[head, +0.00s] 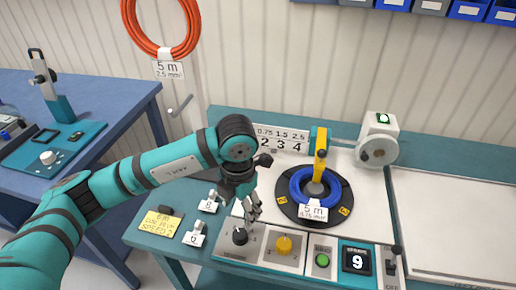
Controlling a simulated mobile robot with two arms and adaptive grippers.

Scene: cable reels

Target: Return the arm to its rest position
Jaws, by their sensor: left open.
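My left arm comes in from the left, and my left gripper (252,209) hangs over the machine's front panel. It is open and empty, just above and right of the black knob (240,236). I cannot tell whether a fingertip touches the panel. My right gripper is not in view. A blue cable coil (298,187) lies on the black turntable (287,209) with a white "5 m" tag (314,211) at its front.
The panel also holds a yellow knob (284,246), a green button (322,261), a display reading 9 (357,261) and a switch (391,267). An orange coil (163,52) hangs on the wall. A blue table (100,88) stands left. The white surface (455,225) at right is clear.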

